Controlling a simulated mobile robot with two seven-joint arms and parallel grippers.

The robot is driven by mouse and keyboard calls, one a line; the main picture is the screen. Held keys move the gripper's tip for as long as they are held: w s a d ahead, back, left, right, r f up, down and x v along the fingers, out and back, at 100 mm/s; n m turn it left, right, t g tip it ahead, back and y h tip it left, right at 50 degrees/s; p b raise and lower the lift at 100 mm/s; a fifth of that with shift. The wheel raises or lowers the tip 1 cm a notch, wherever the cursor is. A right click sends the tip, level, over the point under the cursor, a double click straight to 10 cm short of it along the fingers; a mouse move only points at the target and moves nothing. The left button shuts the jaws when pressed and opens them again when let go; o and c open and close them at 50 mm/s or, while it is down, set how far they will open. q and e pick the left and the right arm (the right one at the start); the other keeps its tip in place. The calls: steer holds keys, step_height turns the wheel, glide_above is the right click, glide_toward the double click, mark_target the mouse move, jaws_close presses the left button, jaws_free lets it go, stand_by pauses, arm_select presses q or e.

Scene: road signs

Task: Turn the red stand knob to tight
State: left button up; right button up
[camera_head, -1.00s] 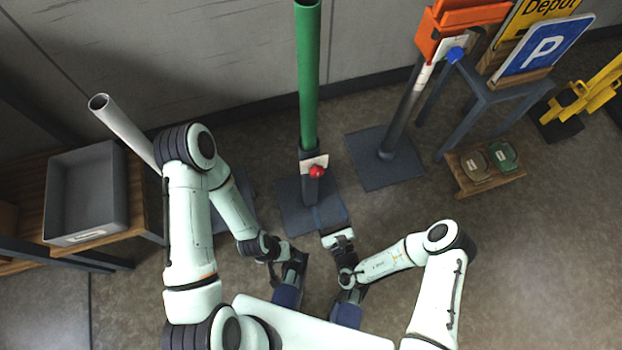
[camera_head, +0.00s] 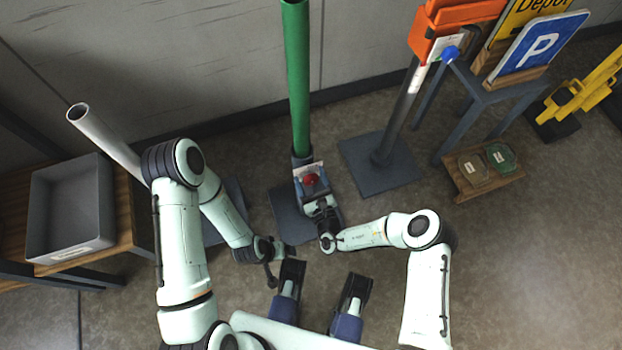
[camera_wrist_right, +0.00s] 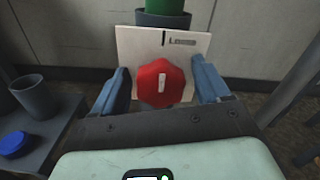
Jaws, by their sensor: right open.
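The red knob (camera_head: 311,180) sits on the stand at the foot of the green pole (camera_head: 297,80). In the right wrist view the red knob (camera_wrist_right: 163,82) has a white mark that stands nearly upright, in front of a white label plate (camera_wrist_right: 190,44) with a dark line and partly readable text. My right gripper (camera_head: 312,184) is open, with its fingers (camera_wrist_right: 162,86) on either side of the knob and gaps between them and it. My left gripper (camera_head: 286,250) is at the lower middle of the head view, apart from the stand; its jaws are too small to read.
To the right stands a post with an orange top (camera_head: 435,35) and a blue knob (camera_head: 449,54) on a dark base plate. A grey bin (camera_head: 70,210) on a wooden shelf is at the left. A white pipe (camera_head: 105,140) leans nearby. Open floor lies at the lower right.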

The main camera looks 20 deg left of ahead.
steer(key=shift+c, duration=0.3)
steer(key=c, duration=0.9)
steer(key=shift+c, duration=0.2)
